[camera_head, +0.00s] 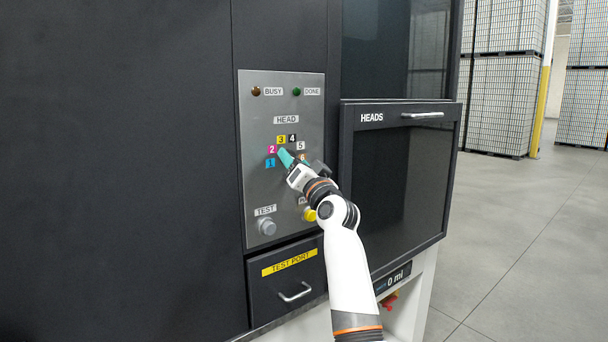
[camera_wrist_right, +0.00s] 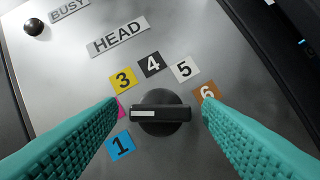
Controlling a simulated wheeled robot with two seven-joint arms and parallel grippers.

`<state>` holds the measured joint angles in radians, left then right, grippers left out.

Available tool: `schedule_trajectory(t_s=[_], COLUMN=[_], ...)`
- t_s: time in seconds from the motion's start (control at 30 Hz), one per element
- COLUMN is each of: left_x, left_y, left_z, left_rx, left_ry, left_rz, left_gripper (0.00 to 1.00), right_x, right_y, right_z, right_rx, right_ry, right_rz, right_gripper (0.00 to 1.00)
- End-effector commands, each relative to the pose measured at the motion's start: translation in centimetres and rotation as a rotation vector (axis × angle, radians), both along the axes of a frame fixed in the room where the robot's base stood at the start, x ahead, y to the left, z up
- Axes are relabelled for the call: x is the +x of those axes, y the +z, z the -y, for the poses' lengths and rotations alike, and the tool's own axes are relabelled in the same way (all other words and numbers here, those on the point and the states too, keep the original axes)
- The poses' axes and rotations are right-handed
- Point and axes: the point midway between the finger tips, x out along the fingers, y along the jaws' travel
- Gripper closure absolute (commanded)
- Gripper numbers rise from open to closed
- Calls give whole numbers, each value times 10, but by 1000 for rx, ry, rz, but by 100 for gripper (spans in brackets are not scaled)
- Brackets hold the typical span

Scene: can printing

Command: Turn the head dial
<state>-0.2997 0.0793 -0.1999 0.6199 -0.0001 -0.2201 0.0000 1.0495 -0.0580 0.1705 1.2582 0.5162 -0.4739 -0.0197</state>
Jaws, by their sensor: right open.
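The head dial (camera_wrist_right: 160,112) is a round black knob with a raised bar on a grey panel. In the right wrist view the white mark on its bar points left, toward the pink label 2 (camera_wrist_right: 121,106), which a finger partly covers. My right gripper (camera_wrist_right: 160,103) is open, its teal fingers on either side of the dial with gaps to the bar. In the head view the right gripper (camera_head: 292,158) is at the panel (camera_head: 254,130) and hides the dial. My left gripper is not in view.
Labels 1 to 6 ring the dial under the HEAD sign (camera_head: 286,120). Below are a TEST button (camera_head: 267,227), a yellow button (camera_head: 309,214) and a TEST PORT drawer (camera_head: 285,285). The HEADS door (camera_head: 400,175) with a handle stands close on the right.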

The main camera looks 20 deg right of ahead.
Motion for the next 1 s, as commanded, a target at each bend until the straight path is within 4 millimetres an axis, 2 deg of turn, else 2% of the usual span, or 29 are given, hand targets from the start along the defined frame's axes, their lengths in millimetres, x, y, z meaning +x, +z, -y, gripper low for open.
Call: schedule_trajectory(t_s=[0.17, 0.4, 0.6, 0.8, 1.0], left_x=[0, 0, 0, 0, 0], left_y=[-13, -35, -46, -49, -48], left_z=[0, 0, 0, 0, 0], left_rx=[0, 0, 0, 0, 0], left_ry=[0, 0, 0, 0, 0], left_rz=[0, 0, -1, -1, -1], left_gripper=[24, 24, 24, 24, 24], right_x=[-21, -66, -96, -108, -108], right_y=[-12, -30, -38, -40, -40], right_z=[3, 10, 14, 16, 16], right_rx=[1, 1, 0, 1, 1], right_ry=[-2, -2, -1, -1, -1], right_rz=[1, 1, 0, -1, -2], right_gripper=[40, 40, 40, 40, 40])
